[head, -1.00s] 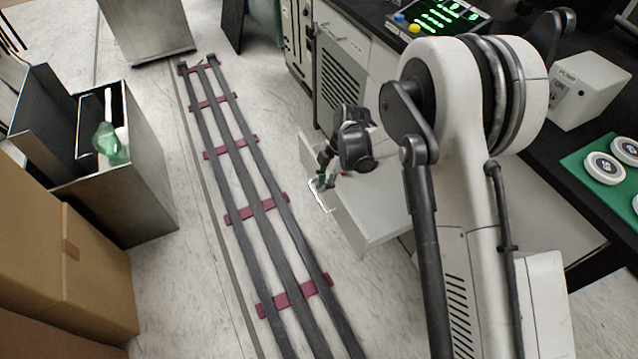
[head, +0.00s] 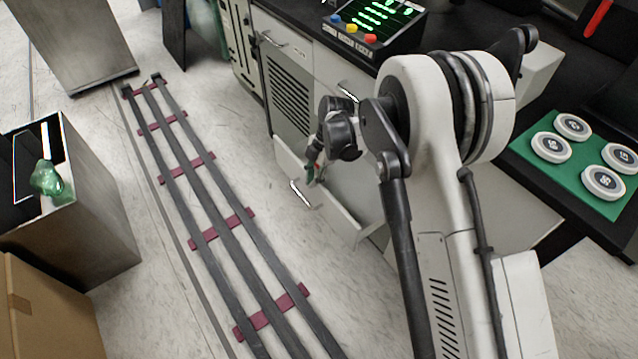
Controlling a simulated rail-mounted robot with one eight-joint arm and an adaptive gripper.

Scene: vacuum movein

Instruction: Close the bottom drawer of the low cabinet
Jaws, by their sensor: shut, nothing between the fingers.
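The low cabinet (head: 327,68) stands under the dark counter. Its bottom drawer (head: 325,212) is pulled out over the floor, with the pale front panel, the handle (head: 299,194) and part of the inside in view. My gripper (head: 314,176) is shut and empty at the drawer front, just above the handle and by the panel's top edge. I cannot tell whether it touches the panel. My arm hides the right part of the drawer and some of the cabinet.
Dark rails on red ties (head: 205,205) run along the floor left of the drawer. A metal bin (head: 95,235) with a green object and a cardboard box (head: 45,315) stand at the left.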

